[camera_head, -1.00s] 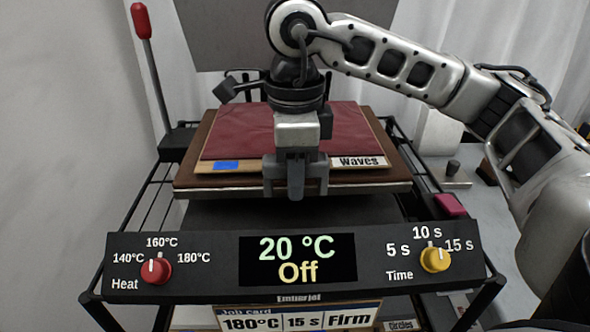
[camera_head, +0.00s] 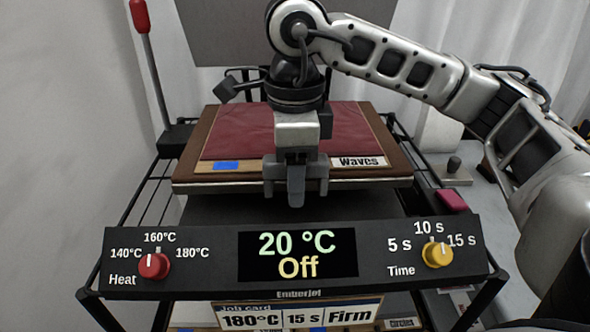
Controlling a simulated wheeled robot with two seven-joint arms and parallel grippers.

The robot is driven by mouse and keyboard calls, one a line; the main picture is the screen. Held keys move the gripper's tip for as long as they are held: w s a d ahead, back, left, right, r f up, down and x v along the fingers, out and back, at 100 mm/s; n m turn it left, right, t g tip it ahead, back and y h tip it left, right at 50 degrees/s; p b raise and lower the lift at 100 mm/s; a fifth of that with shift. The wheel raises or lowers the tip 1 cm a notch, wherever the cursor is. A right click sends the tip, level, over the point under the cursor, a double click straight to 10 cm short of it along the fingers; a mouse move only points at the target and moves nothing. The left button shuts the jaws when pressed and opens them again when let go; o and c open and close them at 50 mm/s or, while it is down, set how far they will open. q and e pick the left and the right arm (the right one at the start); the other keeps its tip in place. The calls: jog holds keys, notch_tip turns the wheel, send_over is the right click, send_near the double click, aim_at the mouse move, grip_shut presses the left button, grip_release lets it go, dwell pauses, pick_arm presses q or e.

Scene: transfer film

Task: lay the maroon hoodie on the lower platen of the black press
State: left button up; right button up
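The maroon hoodie (camera_head: 236,135) shows as a flat maroon panel on a thin tan board with a blue tab (camera_head: 226,166) and a "Waves" label (camera_head: 359,161) at its front edge. The board lies over the brown-topped lower platen (camera_head: 187,166) of the black press (camera_head: 120,234). My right gripper (camera_head: 296,187) points down at the middle of the board's front edge and overlaps it in the picture. Whether it touches or grips the edge is unclear. The gripper and wrist hide the middle of the hoodie. My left gripper is out of view.
The press's control panel in front has a display (camera_head: 297,256) reading 20 °C, Off, a red heat knob (camera_head: 154,265) and a yellow time knob (camera_head: 438,254). A red-tipped lever (camera_head: 147,60) stands at left. A grey plate (camera_head: 225,38) rises behind. A job card (camera_head: 296,316) sits below.

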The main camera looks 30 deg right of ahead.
pick_arm(q)
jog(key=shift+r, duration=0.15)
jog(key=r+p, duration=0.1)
jog(key=p, duration=0.1)
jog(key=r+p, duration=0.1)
jog(key=p, duration=0.1)
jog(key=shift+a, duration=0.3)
pick_arm(e)
notch_tip(320, 180, up, 16)
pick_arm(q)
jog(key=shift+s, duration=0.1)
